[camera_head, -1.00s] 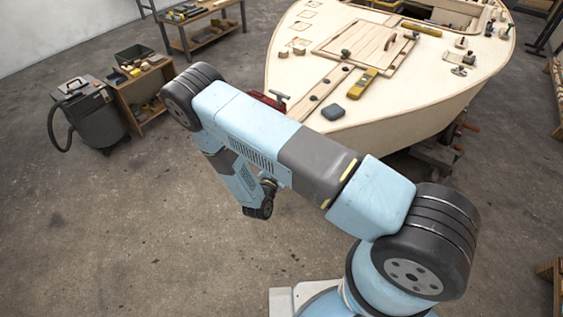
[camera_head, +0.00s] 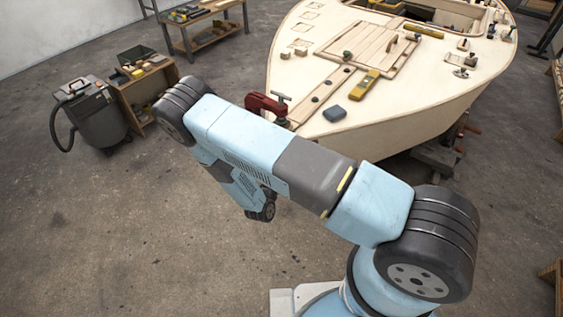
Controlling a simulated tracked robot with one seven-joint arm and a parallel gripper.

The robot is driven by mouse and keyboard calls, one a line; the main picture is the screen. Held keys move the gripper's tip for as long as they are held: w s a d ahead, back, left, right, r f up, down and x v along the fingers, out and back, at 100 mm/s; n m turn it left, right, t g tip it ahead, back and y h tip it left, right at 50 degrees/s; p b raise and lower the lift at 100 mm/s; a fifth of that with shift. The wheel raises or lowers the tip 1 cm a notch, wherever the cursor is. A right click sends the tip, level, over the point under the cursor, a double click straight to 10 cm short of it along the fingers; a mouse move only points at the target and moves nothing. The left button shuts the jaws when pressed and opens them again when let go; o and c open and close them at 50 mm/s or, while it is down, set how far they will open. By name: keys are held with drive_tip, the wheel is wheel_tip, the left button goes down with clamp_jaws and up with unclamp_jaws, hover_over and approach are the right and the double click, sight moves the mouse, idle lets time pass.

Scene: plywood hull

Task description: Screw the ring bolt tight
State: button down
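The pale plywood hull (camera_head: 400,120) fills the upper right, its deck facing up and its bow toward me. I cannot pick out the ring bolt for sure; several small dark fittings on the deck are too small to tell apart. My arm reaches left across the front of the bow and bends back down. Its dark wrist end (camera_head: 262,208) shows low, over the floor. The fingers of my gripper cannot be made out, so whether it holds anything does not show.
A red clamp (camera_head: 262,104) grips the bow edge close behind my arm. A blue-grey block (camera_head: 334,114) and a yellow tool (camera_head: 364,84) lie on the deck. A grey vacuum (camera_head: 98,112) and a wooden shelf (camera_head: 148,92) stand left. The foreground floor is clear.

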drive_tip(key=shift+s+d+f, duration=0.2)
drive_tip(key=shift+d, duration=0.1)
idle(0.6)
drive_tip(key=c, duration=1.2)
unclamp_jaws()
drive_tip(key=shift+w+a+r, duration=0.1)
drive_tip(key=shift+a, duration=0.15)
drive_tip(key=v, duration=1.3)
drive_tip(key=shift+s+a, duration=0.1)
drive_tip(key=shift+s, duration=0.25)
